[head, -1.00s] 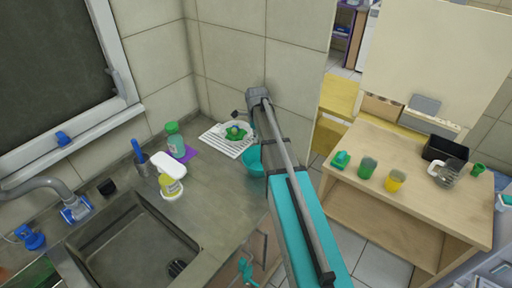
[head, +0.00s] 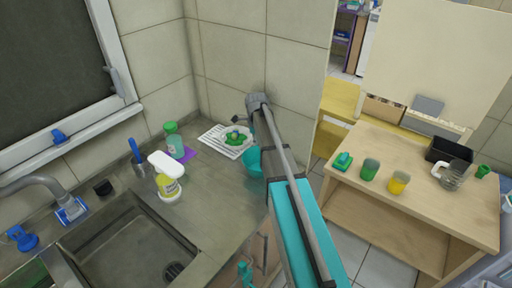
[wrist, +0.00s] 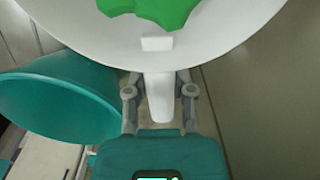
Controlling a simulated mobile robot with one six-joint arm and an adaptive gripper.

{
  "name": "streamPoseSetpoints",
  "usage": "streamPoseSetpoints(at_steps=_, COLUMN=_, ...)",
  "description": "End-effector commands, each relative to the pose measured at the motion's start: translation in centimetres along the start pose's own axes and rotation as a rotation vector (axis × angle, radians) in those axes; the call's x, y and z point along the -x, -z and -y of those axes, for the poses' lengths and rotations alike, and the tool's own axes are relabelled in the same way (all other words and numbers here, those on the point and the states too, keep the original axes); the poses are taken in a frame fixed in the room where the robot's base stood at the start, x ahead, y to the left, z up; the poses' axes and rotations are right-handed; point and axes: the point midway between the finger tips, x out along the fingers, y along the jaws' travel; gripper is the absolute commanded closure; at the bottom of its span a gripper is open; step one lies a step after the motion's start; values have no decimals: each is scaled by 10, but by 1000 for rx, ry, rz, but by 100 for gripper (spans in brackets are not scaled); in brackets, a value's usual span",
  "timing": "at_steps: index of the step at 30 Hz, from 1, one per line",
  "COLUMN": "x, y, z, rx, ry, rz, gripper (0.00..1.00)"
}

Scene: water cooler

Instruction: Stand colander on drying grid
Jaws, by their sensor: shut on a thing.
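The white colander (wrist: 225,45) fills the top of the wrist view, with something green (wrist: 165,10) inside it. My gripper (wrist: 158,82) is shut on the colander's white handle, with a finger on either side. In the head view the colander (head: 229,143) shows at the drying grid (head: 210,137), a white slatted rack in the back corner of the counter. It overlaps the grid's right part; I cannot tell whether it touches the slats. My arm hides the gripper in the head view.
A teal bowl (head: 251,163) stands just right of the grid, close beside the colander in the wrist view (wrist: 60,100). A green-capped bottle (head: 174,142) and a yellow-labelled bottle (head: 167,184) stand to the left. The tiled wall is close behind. The front counter is clear.

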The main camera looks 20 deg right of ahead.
Motion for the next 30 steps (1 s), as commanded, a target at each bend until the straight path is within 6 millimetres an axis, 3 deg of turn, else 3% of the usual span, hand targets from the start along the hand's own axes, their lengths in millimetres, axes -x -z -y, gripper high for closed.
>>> streamPoseSetpoints(at_steps=3, x=-10, y=0, z=0, rx=0, ry=0, rz=0, gripper=100)
streamPoseSetpoints(at_steps=18, x=-12, y=1, z=0, rx=-1, ry=0, rz=0, gripper=100)
streamPoseSetpoints(at_steps=19, x=-11, y=1, z=0, rx=-1, ry=0, rz=0, gripper=62)
streamPoseSetpoints(at_steps=23, x=-11, y=1, z=0, rx=-1, ry=0, rz=0, gripper=38)
streamPoseSetpoints(at_steps=24, x=-11, y=1, z=0, rx=-1, ry=0, rz=0, gripper=34)
streamPoseSetpoints(at_steps=30, x=-11, y=1, z=1, rx=-2, ry=0, rz=0, gripper=34)
